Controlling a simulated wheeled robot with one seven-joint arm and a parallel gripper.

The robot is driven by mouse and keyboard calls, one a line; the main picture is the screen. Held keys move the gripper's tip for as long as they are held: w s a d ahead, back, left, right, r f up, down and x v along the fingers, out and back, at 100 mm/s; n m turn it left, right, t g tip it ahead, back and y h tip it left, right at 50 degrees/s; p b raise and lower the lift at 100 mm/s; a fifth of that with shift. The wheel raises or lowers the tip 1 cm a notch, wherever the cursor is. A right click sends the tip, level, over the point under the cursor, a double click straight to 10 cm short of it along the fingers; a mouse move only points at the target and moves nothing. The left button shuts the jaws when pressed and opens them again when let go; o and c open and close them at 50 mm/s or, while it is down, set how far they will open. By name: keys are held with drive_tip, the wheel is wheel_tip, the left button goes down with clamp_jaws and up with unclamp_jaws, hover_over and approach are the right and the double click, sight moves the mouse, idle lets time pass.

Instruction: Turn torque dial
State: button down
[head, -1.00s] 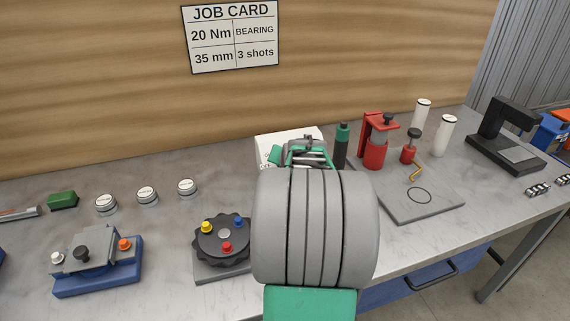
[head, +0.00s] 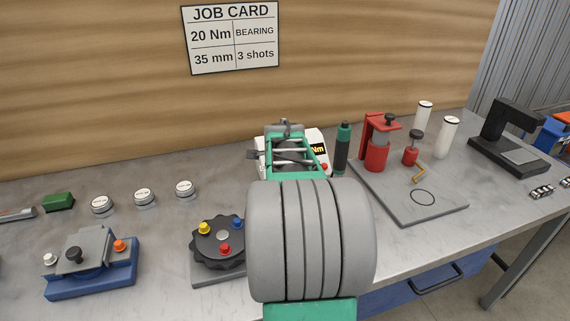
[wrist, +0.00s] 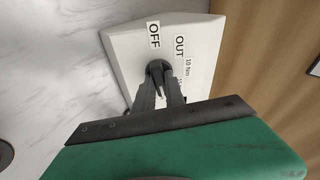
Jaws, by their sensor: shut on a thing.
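The torque dial (wrist: 157,69) is a small black knob on a white box (wrist: 120,50), in the wrist view. Labels OFF, OUT and 10 Nm sit around it; part of the scale is hidden by my gripper. My gripper (wrist: 161,86) has its two dark fingers closed at the knob, shut on it. In the head view my arm covers most of the white box (head: 319,137); a display reading "Nm" and a red spot show at its right side. The dial and fingertips are hidden there. I cannot tell which label the dial points to.
A dark green-topped cylinder (head: 342,148) stands close right of the box. A red press (head: 377,150) on a grey plate (head: 433,205) is further right. A black turret with coloured knobs (head: 218,241) is at front left. A job card (head: 231,37) reads 20 Nm, 35 mm.

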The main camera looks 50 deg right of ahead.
drive_tip(key=shift+m, duration=0.7)
drive_tip(key=c, duration=1.4)
unclamp_jaws()
drive_tip(key=b+v, duration=0.1)
drive_tip(key=v, duration=0.6)
drive_tip(key=shift+a+r, duration=0.2)
drive_tip(key=shift+r, duration=0.2)
drive_tip(key=shift+s, duration=0.1)
